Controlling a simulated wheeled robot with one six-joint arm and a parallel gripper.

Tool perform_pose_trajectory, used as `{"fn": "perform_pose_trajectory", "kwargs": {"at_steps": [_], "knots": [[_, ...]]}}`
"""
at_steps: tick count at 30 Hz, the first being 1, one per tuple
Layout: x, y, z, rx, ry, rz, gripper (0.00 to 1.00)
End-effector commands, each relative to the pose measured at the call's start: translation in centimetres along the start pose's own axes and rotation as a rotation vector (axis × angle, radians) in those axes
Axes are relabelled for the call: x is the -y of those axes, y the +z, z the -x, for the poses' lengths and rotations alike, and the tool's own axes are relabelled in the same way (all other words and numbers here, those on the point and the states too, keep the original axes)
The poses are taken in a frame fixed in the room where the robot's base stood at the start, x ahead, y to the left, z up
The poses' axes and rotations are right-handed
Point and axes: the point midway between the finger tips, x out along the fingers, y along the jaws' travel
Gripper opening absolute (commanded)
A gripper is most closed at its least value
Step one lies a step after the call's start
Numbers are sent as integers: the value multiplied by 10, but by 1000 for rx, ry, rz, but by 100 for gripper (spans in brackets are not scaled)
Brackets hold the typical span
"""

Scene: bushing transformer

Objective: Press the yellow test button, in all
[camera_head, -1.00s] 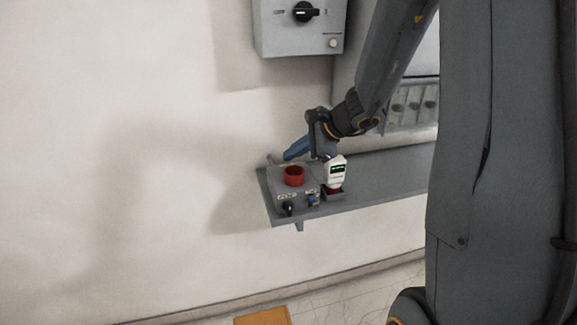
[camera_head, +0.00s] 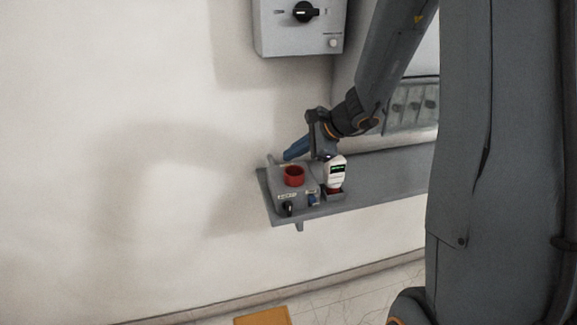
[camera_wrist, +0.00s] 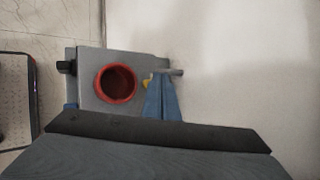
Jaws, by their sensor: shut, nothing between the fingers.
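A small yellow button (camera_wrist: 146,84) shows in the wrist view on the grey test box (camera_wrist: 88,94), right of the red ring-shaped socket (camera_wrist: 117,83). It is partly hidden by the blue fingers of my gripper (camera_wrist: 160,82). My gripper is shut and empty, its fingertips right beside the button; I cannot tell whether they touch it. In the head view the gripper (camera_head: 288,155) reaches over the back of the box (camera_head: 283,200), behind the red socket (camera_head: 293,175). The yellow button cannot be made out there.
The box sits at the left end of a grey wall shelf (camera_head: 385,172). A black knob (camera_head: 288,208) is on the box front. A grey switch box (camera_head: 272,38) hangs above. The wall at left is clear.

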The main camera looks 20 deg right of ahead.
Motion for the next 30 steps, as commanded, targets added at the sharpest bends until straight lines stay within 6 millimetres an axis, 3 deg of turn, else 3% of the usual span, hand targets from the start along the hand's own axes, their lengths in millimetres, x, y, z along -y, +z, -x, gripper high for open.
{"fn": "perform_pose_trajectory", "kwargs": {"at_steps": [30], "knots": [[-5,-5,-8,0,0,0,0]]}}
